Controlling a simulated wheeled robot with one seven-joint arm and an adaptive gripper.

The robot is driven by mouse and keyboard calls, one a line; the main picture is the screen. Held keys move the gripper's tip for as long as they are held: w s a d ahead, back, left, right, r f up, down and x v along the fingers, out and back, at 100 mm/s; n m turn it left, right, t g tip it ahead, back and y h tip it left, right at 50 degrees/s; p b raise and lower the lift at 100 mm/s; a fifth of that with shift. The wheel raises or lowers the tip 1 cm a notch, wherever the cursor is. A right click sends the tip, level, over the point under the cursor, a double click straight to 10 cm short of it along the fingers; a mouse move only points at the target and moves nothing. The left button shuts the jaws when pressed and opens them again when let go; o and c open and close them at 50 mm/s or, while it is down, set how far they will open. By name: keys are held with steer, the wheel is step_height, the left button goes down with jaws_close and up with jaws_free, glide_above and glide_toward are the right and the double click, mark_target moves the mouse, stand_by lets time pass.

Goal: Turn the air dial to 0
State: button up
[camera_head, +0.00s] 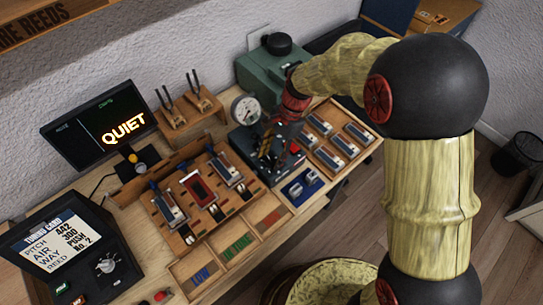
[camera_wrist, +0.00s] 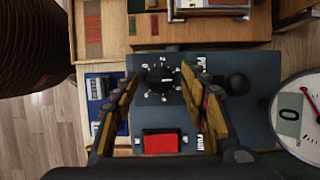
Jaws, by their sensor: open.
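The air dial (camera_wrist: 161,80) is a black round knob ringed by white marks, on a dark blue-grey panel (camera_wrist: 225,130) in the wrist view. My gripper (camera_wrist: 158,76) is open, with one finger on each side of the dial and gaps between. I cannot tell how far the fingertips are above the panel. The dial's pointer is too small to read. In the head view my gripper (camera_head: 280,142) is over the dark control box (camera_head: 249,155) and hides the dial. A white gauge (camera_wrist: 306,115) beside the panel shows 0 in its window; it also stands in the head view (camera_head: 246,108).
A red button (camera_wrist: 161,143) and a black round knob (camera_wrist: 237,84) are near the dial. A wooden reed tray (camera_head: 205,195) lies left of the box, another rack (camera_head: 338,140) right. A screen (camera_head: 103,125) reads QUIET. A green machine (camera_head: 277,68) stands behind.

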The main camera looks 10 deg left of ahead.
steer(key=shift+c, duration=1.3)
jaws_close()
